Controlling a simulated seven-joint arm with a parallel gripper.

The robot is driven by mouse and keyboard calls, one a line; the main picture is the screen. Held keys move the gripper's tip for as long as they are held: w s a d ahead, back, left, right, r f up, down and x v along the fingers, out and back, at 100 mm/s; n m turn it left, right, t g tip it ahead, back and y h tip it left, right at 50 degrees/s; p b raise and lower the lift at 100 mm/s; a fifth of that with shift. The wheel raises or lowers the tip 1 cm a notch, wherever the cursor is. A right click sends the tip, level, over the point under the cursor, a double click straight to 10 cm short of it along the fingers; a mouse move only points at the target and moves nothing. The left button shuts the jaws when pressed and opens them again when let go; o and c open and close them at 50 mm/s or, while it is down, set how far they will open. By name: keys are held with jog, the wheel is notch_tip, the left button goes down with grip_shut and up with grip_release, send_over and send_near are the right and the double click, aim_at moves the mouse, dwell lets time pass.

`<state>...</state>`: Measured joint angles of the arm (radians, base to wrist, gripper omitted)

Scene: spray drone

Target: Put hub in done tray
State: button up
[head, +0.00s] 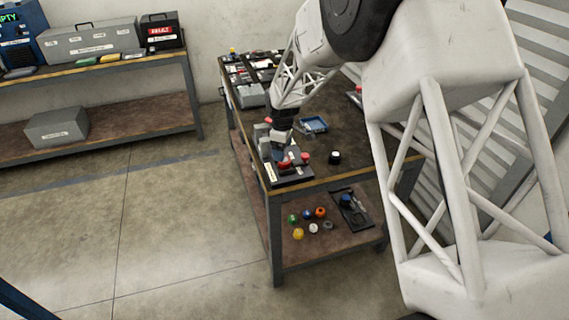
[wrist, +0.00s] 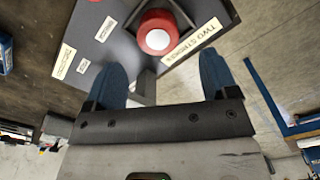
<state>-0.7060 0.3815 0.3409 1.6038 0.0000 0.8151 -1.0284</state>
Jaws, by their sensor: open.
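My gripper (head: 281,152) is over the near left corner of the workbench. In the wrist view its two blue fingers (wrist: 162,72) are apart, with nothing between them. A red round piece with a white centre (wrist: 157,35) sits just beyond the fingertips on a dark labelled board (wrist: 118,45). One label there reads "TWO STROKES". A dark round piece with a white top (head: 334,157) stands on the bench to the right of the board. A blue tray (head: 313,125) lies farther back. I cannot tell for sure which piece is the hub or which tray is the done tray.
The bench's lower shelf holds several coloured round pieces (head: 298,233) and a black tray (head: 350,207). Grey boxes (head: 250,95) and small parts crowd the bench's far end. Another bench (head: 100,68) with cases stands at the left wall. The floor between is clear.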

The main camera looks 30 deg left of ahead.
jog(key=shift+w+d+f, duration=0.1)
jog(key=shift+d+f, duration=0.05)
jog(key=shift+f, duration=1.15)
jog(key=shift+d+f, duration=0.1)
jog(key=shift+f, duration=1.2)
jog(key=c, duration=1.1)
jog(key=shift+r, duration=0.15)
jog(key=shift+c, duration=0.2)
jog(key=shift+r, duration=1.75)
jog(key=s+d+r, duration=0.1)
jog(key=s+d, duration=0.9)
jog(key=s, duration=0.2)
jog(key=shift+s+r, duration=0.15)
jog(key=shift+s, duration=0.05)
